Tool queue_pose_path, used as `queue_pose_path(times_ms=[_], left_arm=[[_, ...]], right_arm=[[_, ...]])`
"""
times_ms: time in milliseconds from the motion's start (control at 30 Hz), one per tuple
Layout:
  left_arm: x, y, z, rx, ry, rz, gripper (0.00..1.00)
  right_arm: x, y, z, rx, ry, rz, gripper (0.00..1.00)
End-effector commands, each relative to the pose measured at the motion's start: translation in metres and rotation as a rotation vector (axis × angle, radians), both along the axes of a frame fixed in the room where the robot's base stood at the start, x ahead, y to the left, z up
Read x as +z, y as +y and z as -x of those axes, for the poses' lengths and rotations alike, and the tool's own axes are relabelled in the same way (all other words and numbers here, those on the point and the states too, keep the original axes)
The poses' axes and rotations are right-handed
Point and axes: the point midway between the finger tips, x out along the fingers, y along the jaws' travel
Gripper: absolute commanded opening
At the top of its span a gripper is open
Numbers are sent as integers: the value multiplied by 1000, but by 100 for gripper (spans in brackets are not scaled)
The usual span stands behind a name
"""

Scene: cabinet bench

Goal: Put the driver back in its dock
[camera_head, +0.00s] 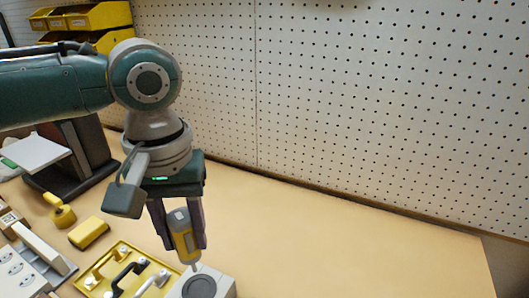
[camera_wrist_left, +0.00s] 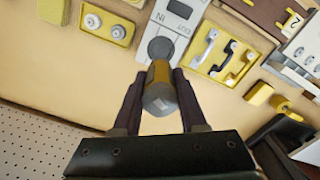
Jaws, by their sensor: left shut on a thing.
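The driver (camera_head: 184,236) has a yellow and grey body and hangs roughly upright, slightly tilted, in my left gripper (camera_head: 178,240). Both fingers close on its body; in the left wrist view (camera_wrist_left: 159,76) its grey rear end (camera_wrist_left: 160,98) faces the camera. A light grey block with a dark round spot, apparently the dock (camera_head: 226,288), sits at the bottom edge of the head view, below the driver. My right gripper is not in view.
A yellow tray with handles (camera_head: 95,284) lies left of the block. A yellow block (camera_head: 89,232), a yellow roll (camera_head: 62,214) and a white socket panel (camera_head: 12,268) are further left. A pegboard (camera_head: 340,90) stands behind. The bench (camera_head: 350,240) is clear to the right.

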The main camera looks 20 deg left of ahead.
Motion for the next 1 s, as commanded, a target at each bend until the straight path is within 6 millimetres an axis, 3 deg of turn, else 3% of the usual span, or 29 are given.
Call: queue_pose_path(times_ms=[267,667,1000], left_arm=[[-17,3,2,8,-2,-1,0],[-49,3,2,7,-3,-1,0],[-63,2,2,8,-1,0,0]], right_arm=[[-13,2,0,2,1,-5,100],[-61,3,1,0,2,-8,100],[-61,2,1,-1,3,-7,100]])
